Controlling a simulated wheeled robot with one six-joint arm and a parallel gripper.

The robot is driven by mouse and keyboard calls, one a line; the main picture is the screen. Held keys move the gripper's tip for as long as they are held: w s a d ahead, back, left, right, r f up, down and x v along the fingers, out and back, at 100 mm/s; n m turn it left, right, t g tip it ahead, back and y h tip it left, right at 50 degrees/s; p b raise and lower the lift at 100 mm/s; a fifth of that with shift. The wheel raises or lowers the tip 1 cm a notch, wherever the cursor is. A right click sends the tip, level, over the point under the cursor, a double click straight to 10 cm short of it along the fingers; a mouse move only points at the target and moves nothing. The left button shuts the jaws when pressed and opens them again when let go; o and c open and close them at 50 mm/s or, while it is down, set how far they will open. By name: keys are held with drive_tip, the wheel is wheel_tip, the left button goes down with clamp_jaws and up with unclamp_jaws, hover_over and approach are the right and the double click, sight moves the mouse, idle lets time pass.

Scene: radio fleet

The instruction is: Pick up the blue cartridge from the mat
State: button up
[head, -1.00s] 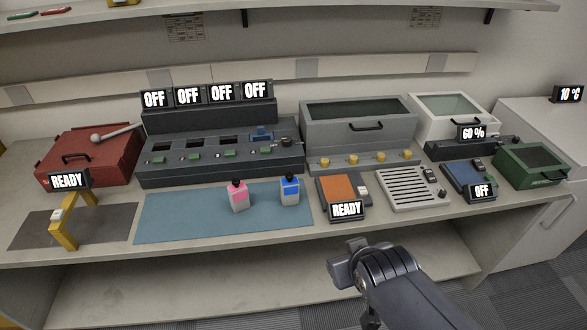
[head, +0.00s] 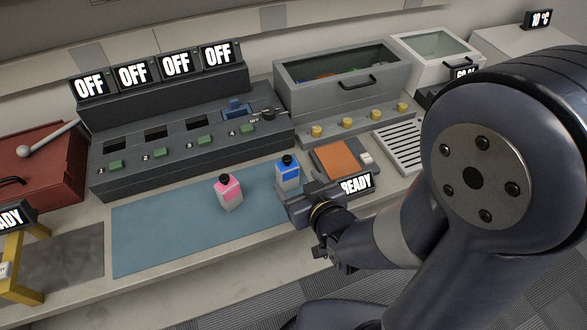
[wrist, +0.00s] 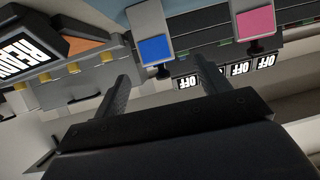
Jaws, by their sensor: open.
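The blue cartridge (head: 288,175) stands upright on the right end of the blue mat (head: 150,228). It has a white body, a blue label and a black cap. In the wrist view the blue cartridge (wrist: 153,38) shows beyond and between the two open fingers, its cap toward the fingers' side of the picture. My gripper (head: 300,200) is open and empty, just in front of the cartridge in the head view; its fingertips are partly hidden there. The wrist view shows both fingers of my gripper (wrist: 160,78) apart, with nothing between them.
A pink cartridge (head: 229,192) stands upright on the mat, left of the blue one. An orange-topped device (head: 335,158) with a READY sign is close on the right. A dark slotted station (head: 180,145) stands behind the mat. The mat's left part is clear.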

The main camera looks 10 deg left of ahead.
sight(290, 170)
drive_tip(key=x, duration=0.4)
drive_tip(key=shift+w+a, duration=0.1)
drive_tip(key=shift+w, duration=0.1)
drive_tip(key=shift+r+p+x, duration=0.1)
drive_tip(key=shift+p+x, duration=0.3)
drive_tip(key=shift+x, duration=0.55)
drive_tip(key=shift+r+p+x, duration=0.15)
drive_tip(key=shift+p+x, duration=0.25)
drive_tip(key=shift+x, duration=0.6)
drive_tip(key=shift+w+a+f, duration=0.25)
drive_tip(key=shift+w+f, duration=0.05)
drive_tip(key=shift+w, duration=0.45)
drive_tip(key=shift+c, duration=0.4)
drive_tip(key=c, duration=1)
